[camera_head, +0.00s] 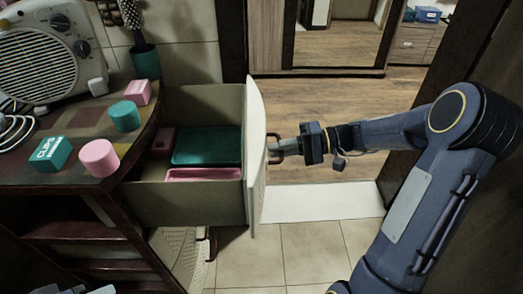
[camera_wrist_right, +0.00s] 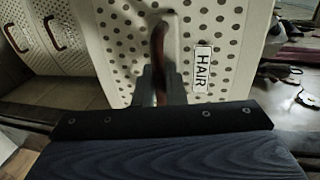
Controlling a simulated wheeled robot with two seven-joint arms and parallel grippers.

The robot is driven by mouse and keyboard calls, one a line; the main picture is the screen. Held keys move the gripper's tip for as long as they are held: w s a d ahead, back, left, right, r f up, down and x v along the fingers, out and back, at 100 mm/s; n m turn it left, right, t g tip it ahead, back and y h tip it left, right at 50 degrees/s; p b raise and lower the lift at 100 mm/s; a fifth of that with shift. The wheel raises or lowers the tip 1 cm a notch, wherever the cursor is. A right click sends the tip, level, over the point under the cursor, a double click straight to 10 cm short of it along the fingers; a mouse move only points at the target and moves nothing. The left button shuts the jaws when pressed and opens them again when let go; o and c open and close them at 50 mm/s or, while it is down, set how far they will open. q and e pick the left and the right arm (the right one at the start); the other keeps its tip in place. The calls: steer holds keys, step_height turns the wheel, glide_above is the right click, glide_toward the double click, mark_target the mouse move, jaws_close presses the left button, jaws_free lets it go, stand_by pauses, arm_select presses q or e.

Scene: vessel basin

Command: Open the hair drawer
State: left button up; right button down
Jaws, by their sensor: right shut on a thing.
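The hair drawer (camera_head: 253,150) stands pulled out from the cabinet in the head view, with its inside showing. A teal tray (camera_head: 207,146) and pink items (camera_head: 203,174) lie in it. My right gripper (camera_head: 275,150) is at the outer face of the drawer front, shut on the drawer's handle. In the right wrist view the dark red handle (camera_wrist_right: 158,50) stands between the fingers (camera_wrist_right: 160,85), beside a label reading HAIR (camera_wrist_right: 202,68) on the dotted white front. My left gripper is not clearly visible; a dark part of mine shows at the bottom left.
The cabinet top (camera_head: 75,160) holds a beige heater (camera_head: 40,50), a teal CLIPS box (camera_head: 50,154), pink and teal pots and small blocks. Another red handle (camera_wrist_right: 52,32) shows on a front at left in the wrist view. The floor right of the drawer is clear.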

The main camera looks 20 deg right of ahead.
steer(key=shift+s+d, duration=0.25)
steer(key=shift+d, duration=0.4)
steer(key=c, duration=1.6)
jaws_free()
steer(key=v, duration=0.7)
steer(key=shift+s+d, duration=0.1)
steer(key=shift+d, duration=0.25)
steer(key=shift+a+r, duration=0.1)
